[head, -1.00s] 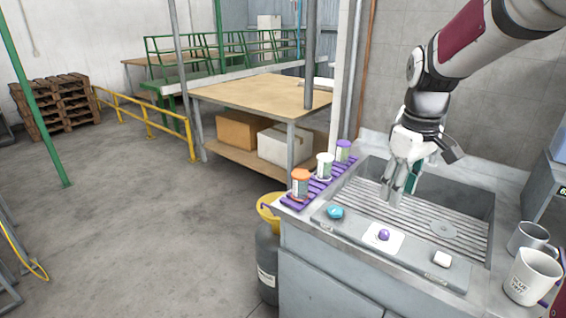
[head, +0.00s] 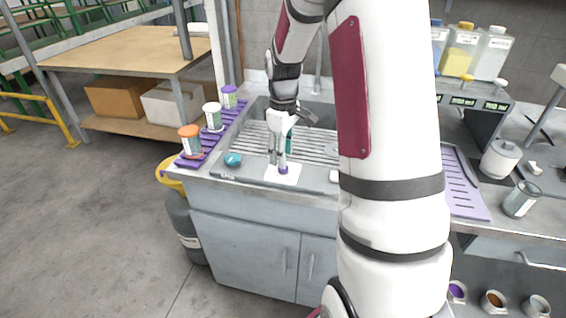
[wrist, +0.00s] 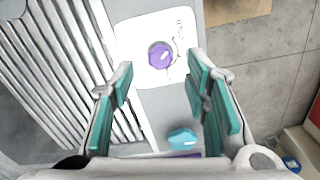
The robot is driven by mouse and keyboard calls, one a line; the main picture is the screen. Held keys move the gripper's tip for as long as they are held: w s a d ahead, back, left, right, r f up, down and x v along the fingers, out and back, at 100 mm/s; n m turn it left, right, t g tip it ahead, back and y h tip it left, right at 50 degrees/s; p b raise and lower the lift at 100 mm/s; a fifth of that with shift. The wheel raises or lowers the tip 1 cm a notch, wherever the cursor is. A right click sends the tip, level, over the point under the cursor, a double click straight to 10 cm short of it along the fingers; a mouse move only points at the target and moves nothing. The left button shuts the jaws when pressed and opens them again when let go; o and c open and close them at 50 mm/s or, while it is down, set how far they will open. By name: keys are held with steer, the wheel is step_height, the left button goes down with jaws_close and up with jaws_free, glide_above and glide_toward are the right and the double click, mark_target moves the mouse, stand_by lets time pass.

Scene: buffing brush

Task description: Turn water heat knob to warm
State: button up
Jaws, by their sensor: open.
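A purple round knob (head: 283,170) stands on a white plate (head: 291,181) on the sink's front ledge. In the wrist view the purple knob (wrist: 160,55) sits on the white plate (wrist: 132,40), whose dark printing is too small to read. My gripper (head: 279,161) points down just above the knob and partly covers it in the head view. In the wrist view my gripper (wrist: 161,78) is open and empty, with teal finger pads apart; the knob appears between and beyond the fingertips. I cannot tell whether a finger touches it.
A teal knob (head: 232,159) lies left of the plate, and a white knob (head: 334,176) to the right. A purple rack (head: 213,143) with capped jars borders the sink's left side. The slatted sink (head: 315,145) is behind the gripper. A lilac tray (head: 462,185) lies right.

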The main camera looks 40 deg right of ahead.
steer(key=shift+f, duration=2.05)
steer(key=shift+c, duration=0.4)
jaws_close()
